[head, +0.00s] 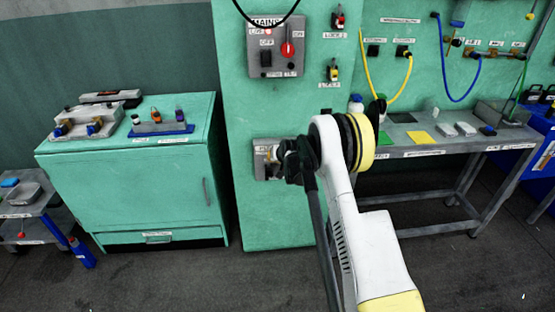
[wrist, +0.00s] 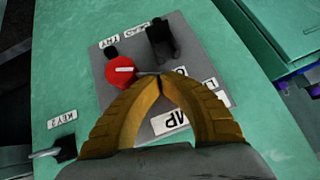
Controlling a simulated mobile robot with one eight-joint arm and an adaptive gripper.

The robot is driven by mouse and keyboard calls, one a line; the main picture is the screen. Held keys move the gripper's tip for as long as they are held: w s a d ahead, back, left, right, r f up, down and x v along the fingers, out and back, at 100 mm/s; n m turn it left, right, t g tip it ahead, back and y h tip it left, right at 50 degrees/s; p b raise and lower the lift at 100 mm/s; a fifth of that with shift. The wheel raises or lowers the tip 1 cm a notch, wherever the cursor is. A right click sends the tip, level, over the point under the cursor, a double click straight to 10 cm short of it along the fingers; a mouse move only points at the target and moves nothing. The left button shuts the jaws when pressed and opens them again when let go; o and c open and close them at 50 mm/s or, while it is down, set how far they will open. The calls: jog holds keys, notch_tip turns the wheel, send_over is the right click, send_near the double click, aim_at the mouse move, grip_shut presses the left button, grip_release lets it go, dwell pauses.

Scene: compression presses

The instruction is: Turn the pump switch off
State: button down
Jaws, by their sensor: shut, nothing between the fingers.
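The pump panel (wrist: 140,108) is a grey plate on the green cabinet, seen upside down in the wrist view. Its label (wrist: 171,122) is partly covered by my fingers and ends in "MP". A round red knob (wrist: 119,69) with a white bar sits on the panel. A black switch or handle (wrist: 161,42) stands beyond my fingertips. My gripper (wrist: 160,78) is shut and empty, its tan fingertips together over the panel just beside the red knob; I cannot tell whether they touch it. In the head view the panel (head: 262,151) is mostly hidden behind my arm.
Above is the MAINS panel (head: 263,60) with its own red knob (head: 288,49). In the wrist view, a key fitting (wrist: 64,147) sits near the KEY 2 label (wrist: 62,119). A green cabinet (head: 140,190) stands left and a grey workbench (head: 470,146) right.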

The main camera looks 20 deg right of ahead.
jog(key=shift+a+f+h, duration=0.25)
jog(key=shift+f+h, duration=0.1)
jog(key=shift+h, duration=0.15)
jog(key=shift+w+a+f, duration=0.1)
jog(key=shift+f, duration=0.05)
dwell(1.4)
